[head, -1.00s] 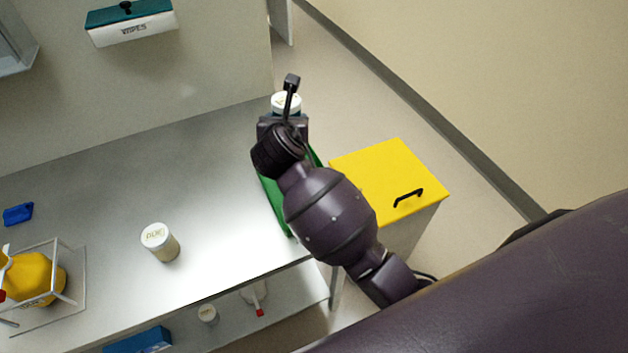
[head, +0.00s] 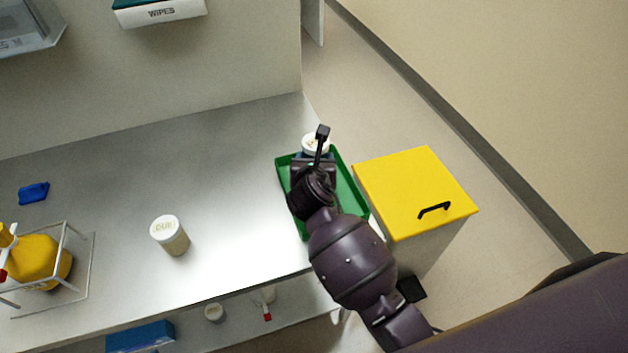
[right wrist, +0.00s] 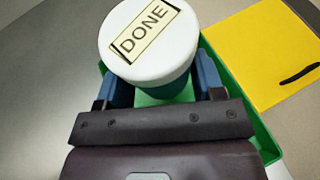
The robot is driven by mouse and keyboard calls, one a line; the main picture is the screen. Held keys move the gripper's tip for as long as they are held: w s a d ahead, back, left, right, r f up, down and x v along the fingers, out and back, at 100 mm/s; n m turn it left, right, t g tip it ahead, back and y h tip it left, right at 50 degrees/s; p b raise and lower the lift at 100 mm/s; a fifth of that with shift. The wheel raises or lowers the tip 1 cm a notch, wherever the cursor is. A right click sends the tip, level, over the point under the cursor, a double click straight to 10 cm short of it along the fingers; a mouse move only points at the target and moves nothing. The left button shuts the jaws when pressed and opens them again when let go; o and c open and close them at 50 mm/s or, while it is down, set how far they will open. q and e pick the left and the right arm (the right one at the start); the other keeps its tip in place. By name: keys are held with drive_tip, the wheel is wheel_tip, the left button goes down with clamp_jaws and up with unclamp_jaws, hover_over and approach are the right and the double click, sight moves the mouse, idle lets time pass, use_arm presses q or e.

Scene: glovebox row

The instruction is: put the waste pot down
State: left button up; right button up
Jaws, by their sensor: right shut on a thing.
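The waste pot is a white-lidded pot (head: 316,143) with a dark band below the lid. In the right wrist view its lid (right wrist: 150,40) reads "DONE". My right gripper (head: 316,160) is shut on it, with blue fingers (right wrist: 165,85) on either side of its body. The pot is over the far part of a green tray (head: 350,192) at the bench's right end. I cannot tell whether its base touches the tray. A second pot (head: 170,236), cream with a white lid reading "DUE", stands upright on the bench. My left gripper is not in view.
A yellow-topped bin (head: 415,190) stands right of the bench. A wipes box (head: 160,12) is on the wall.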

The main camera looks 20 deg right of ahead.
drive_tip(key=shift+f, duration=0.55)
wheel_tip(320, 180, down, 6)
drive_tip(key=shift+r+b, duration=0.25)
drive_tip(key=shift+b, duration=0.85)
drive_tip(key=shift+f, duration=0.1)
drive_tip(key=o, duration=0.9)
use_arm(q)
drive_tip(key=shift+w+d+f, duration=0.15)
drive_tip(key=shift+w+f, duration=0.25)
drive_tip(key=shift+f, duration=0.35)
use_arm(e)
drive_tip(key=shift+o, duration=0.5)
